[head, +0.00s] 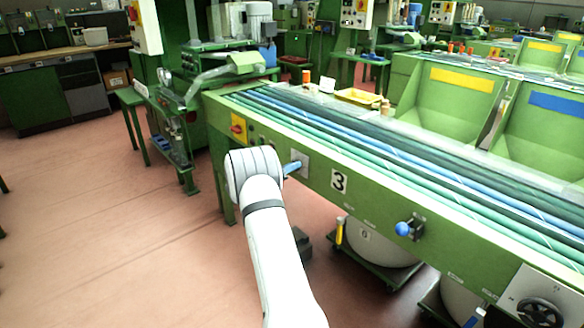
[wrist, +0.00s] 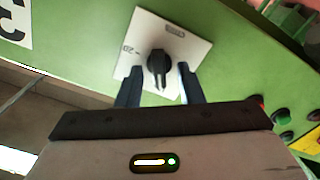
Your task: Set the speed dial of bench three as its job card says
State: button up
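The speed dial (wrist: 158,68) is a black pointer knob on a white square plate (wrist: 190,45); only "-20" and a small label are partly readable there. In the head view the plate (head: 303,157) is on the green front of bench three (head: 270,140), left of its "3" sign (head: 339,181). My gripper (wrist: 160,72) is open, with one blue finger on each side of the knob and a gap to it on both sides. In the head view my gripper (head: 292,168) is at the plate, partly hidden by my arm. A small white card (head: 327,85) stands on the bench top; its writing is unreadable.
A red and yellow switch (head: 238,127) and push buttons (wrist: 283,118) are near the dial. A yellow tray (head: 358,97) is on top. The floor at left is free.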

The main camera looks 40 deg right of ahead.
grip_shut()
jog(key=shift+f, duration=0.15)
jog(key=shift+m, duration=0.3)
jog(key=shift+s+a+f+m+b, duration=0.1)
jog(key=shift+m+b, duration=4.3)
jog(key=shift+m, duration=1.35)
jog(key=shift+f+m+b, duration=0.1)
jog(key=shift+m+b, duration=4.25)
jog(key=shift+m, duration=1.4)
jog(key=shift+r, duration=0.1)
